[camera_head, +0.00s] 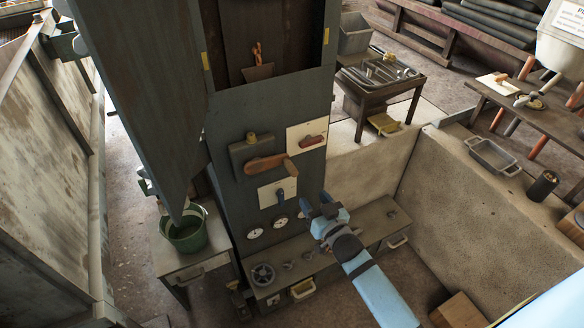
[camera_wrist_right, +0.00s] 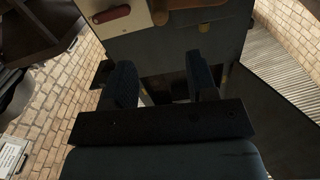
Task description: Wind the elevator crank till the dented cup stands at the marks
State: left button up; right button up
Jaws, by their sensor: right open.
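The elevator crank (camera_head: 265,163), a brown wooden arm with a stubby grip (camera_head: 290,168), sits on the front of the tall dark elevator housing (camera_head: 225,125). A brown cup (camera_head: 258,72) shows in the opening above; I cannot tell whether it is dented. Yellow marks stand at the opening's left (camera_head: 207,61) and right (camera_head: 326,36) edges, the cup between them. My right gripper (camera_head: 315,206) is open and empty, below and right of the crank, apart from it. In the wrist view, the crank (camera_wrist_right: 194,4) is cut by the top edge beyond the open fingers (camera_wrist_right: 162,82). My left gripper is not in view.
A red-handled lever (camera_head: 312,141) on a pale plate is close right of the crank; a blue lever (camera_head: 281,195) is below. Gauges (camera_head: 255,233) and a low bench (camera_head: 345,250) lie beneath. A green bucket (camera_head: 186,231) stands left. A concrete wall (camera_head: 470,200) bounds the right.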

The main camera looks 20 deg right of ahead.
aim_at(296, 174)
jog(key=w, duration=1.3)
jog(key=shift+w+a, duration=0.25)
jog(key=shift+w, duration=0.05)
grip_shut()
